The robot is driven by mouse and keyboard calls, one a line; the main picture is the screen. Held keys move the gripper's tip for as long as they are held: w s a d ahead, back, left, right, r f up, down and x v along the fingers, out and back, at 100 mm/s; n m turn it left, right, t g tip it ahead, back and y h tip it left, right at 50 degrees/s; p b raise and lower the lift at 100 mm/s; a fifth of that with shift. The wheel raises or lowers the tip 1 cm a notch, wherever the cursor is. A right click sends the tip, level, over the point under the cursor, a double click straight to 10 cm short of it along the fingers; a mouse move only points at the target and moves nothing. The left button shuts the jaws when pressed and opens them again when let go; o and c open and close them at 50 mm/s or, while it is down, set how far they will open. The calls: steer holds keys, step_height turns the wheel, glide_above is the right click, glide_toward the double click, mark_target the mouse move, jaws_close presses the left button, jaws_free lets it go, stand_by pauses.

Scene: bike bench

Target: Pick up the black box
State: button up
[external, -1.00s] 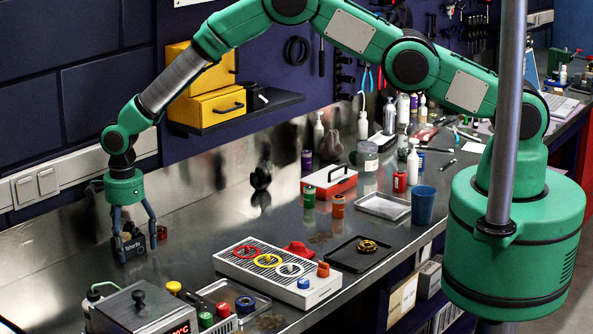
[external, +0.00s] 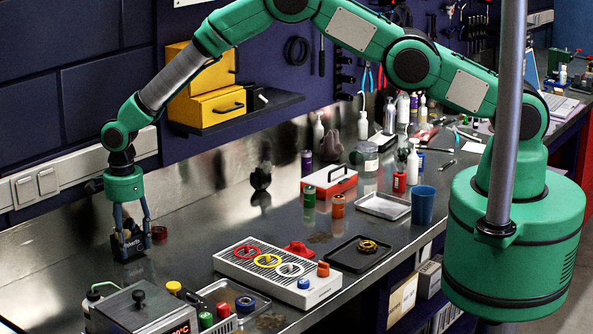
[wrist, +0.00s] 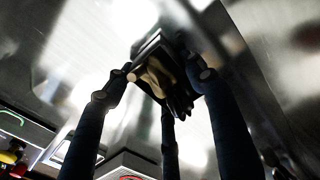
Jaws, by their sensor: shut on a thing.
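The black box (external: 129,246) with pale lettering stands on the metal bench at the left, near the back wall. My gripper (external: 131,232) reaches down from above with its fingers closed around the box. In the wrist view the box (wrist: 158,76) is open-topped, with something tan and dark inside it, and my gripper's fingers (wrist: 160,92) touch its sides. The box appears to rest on the bench; I cannot see any gap under it.
A small dark red item (external: 159,233) sits just right of the box. A grey metal unit (external: 140,312) with a display stands in front. A white slotted tray with rings (external: 226,262) lies to the right. The bench between the box and the red toolbox (external: 345,187) is mostly clear.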

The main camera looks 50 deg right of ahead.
step_height(320, 180, up, 2)
steer(key=shift+r, duration=0.25)
steer(key=shift+s+d+r, duration=0.15)
steer(key=shift+s, duration=0.1)
steer(key=s+d, duration=0.2)
steer(key=s, duration=0.2)
steer(key=s+d+r+b, duration=0.1)
steer(key=s+d, duration=0.2)
steer(key=s, duration=0.1)
steer(key=s+d+b, duration=0.1)
steer(key=s+d, duration=0.2)
steer(key=s, duration=0.1)
steer(key=shift+s+d+r, duration=0.25)
steer(key=shift+s, duration=0.15)
